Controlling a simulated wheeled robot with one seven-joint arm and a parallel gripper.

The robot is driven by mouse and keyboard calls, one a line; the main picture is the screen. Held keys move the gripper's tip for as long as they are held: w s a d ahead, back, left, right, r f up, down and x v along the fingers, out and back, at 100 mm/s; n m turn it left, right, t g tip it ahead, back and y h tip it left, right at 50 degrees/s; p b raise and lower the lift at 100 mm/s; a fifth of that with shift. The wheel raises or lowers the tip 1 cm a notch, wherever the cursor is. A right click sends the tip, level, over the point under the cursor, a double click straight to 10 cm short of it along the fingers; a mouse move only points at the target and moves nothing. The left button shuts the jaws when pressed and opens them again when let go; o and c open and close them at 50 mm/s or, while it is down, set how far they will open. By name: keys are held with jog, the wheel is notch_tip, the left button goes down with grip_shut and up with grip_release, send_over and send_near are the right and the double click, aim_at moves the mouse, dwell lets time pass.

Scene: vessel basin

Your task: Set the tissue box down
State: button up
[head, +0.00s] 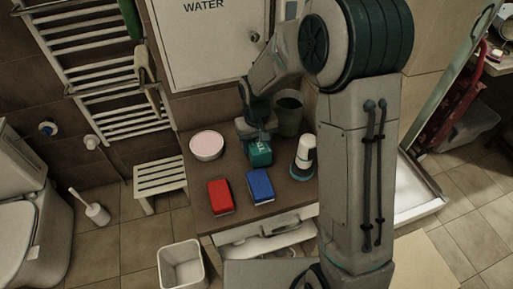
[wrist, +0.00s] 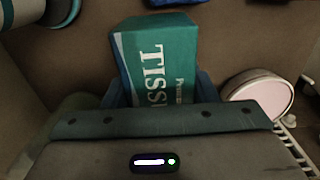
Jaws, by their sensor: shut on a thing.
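The teal tissue box (head: 259,154) is at the back middle of the brown counter in the head view. It also shows in the wrist view (wrist: 158,62), with white "TISSUE"-like lettering partly cut off by my gripper body. My gripper (head: 257,137) points down from above and is shut on the box. In the wrist view its dark blue-grey fingers (wrist: 160,92) lie on both sides of the box. I cannot tell whether the box's underside touches the counter.
On the brown counter (head: 229,172) stand a pink-topped round bowl (head: 207,145), a red box (head: 220,196), a blue box (head: 260,186), a white bottle (head: 304,156) and a dark green bin-like cup (head: 288,115). Bare counter lies between the bowl and the red box.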

jog(key=shift+f, duration=1.3)
jog(key=shift+f, duration=0.1)
jog(key=shift+f, duration=0.15)
jog(key=o, duration=1)
